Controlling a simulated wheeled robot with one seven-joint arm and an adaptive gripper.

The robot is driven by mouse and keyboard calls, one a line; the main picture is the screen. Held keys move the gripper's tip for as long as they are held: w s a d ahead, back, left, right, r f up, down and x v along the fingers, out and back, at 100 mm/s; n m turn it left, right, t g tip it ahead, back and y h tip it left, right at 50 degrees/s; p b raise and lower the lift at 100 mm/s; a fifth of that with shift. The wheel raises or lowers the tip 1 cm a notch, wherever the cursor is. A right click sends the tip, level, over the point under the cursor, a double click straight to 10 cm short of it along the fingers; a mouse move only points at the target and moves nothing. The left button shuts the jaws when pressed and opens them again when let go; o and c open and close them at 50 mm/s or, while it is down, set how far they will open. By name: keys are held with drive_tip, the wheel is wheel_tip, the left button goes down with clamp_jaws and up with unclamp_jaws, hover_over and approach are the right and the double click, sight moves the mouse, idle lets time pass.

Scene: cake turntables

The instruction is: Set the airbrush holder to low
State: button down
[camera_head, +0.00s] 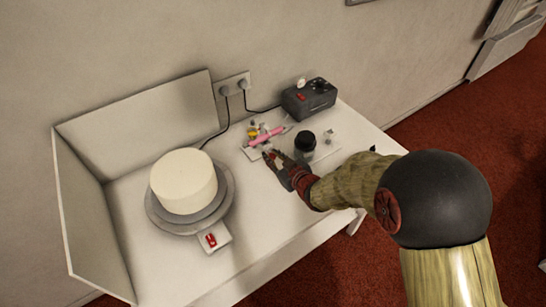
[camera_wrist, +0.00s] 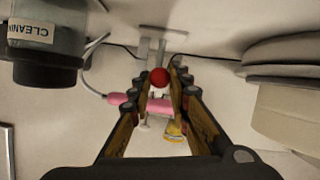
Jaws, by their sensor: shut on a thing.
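The airbrush holder, a pale stand, is at the middle back of the table in the head view. A pink airbrush (camera_head: 268,136) rests there. In the wrist view the airbrush (camera_wrist: 125,100) lies across the picture behind my fingers, and pale upright parts of the holder (camera_wrist: 144,50) rise past the fingertips. A round red knob (camera_wrist: 160,76) sits between the fingertips. My gripper (camera_head: 271,157) reaches in from the right, its fingers closed around the knob (camera_wrist: 161,68). The fingers partly hide the holder, and its height setting cannot be read.
A dark-lidded jar (camera_head: 305,146) stands close to the right of my gripper. A grey box (camera_head: 310,100) with a red switch is behind. A white cake (camera_head: 184,178) on a grey turntable (camera_head: 222,205) stands left.

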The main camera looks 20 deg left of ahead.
wheel_tip(320, 180, down, 5)
drive_tip(key=b, duration=0.3)
drive_tip(key=shift+s+f, duration=0.1)
drive_tip(key=shift+s, duration=0.05)
drive_tip(key=shift+d, duration=0.1)
drive_tip(key=c, duration=2)
unclamp_jaws()
drive_tip(key=shift+o, duration=1.4)
drive_tip(key=shift+d+r, duration=0.1)
drive_tip(key=shift+r, duration=0.15)
drive_tip(key=v, duration=1.1)
drive_tip(key=shift+s+d, duration=0.15)
drive_tip(key=shift+s, duration=0.1)
